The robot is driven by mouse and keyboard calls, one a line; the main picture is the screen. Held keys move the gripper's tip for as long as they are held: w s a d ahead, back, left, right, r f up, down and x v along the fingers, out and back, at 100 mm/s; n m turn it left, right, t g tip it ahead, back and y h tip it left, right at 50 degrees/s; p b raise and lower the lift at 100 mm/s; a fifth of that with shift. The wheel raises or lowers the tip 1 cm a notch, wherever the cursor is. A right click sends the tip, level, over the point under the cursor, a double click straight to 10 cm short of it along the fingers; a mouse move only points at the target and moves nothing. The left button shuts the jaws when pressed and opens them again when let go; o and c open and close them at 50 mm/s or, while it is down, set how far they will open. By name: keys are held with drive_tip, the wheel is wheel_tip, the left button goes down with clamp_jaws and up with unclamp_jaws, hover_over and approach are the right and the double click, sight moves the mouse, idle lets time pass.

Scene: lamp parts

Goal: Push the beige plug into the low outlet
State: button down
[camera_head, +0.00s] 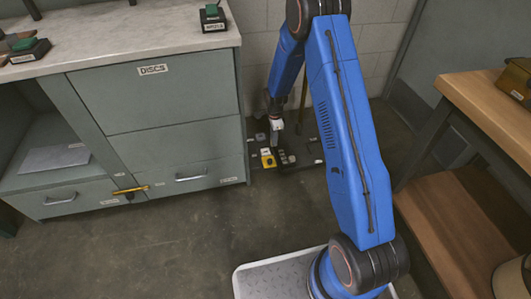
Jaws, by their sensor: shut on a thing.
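My gripper (275,135) reaches down at the end of my blue arm, into the gap right of the grey cabinet. It is small in this view and is shut on what looks like the beige plug, though the plug itself is hard to make out. Just below and beside it, low by the wall, is a cluster of small blocks on a dark strip. One is a yellow block (268,160) and others are dark blocks (287,158). I cannot tell which of these is the low outlet, or whether the plug touches it.
The grey cabinet (170,100) labelled DISCS stands left of the gap, with a yellow-handled tool (131,190) at its drawers. Its pale top (120,38) bears small dark blocks with green tops. A wooden bench (490,100) stands at right. The middle floor (190,250) is clear.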

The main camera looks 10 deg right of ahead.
drive_tip(key=shift+w+a, duration=0.8)
drive_tip(key=shift+w, duration=0.35)
drive_tip(key=shift+w+a, duration=0.8)
drive_tip(key=shift+w, duration=0.35)
idle(1.4)
idle(0.5)
drive_tip(key=shift+f, duration=2)
drive_tip(key=shift+f, duration=0.15)
drive_tip(key=shift+f, duration=1.6)
drive_tip(key=shift+f, duration=0.65)
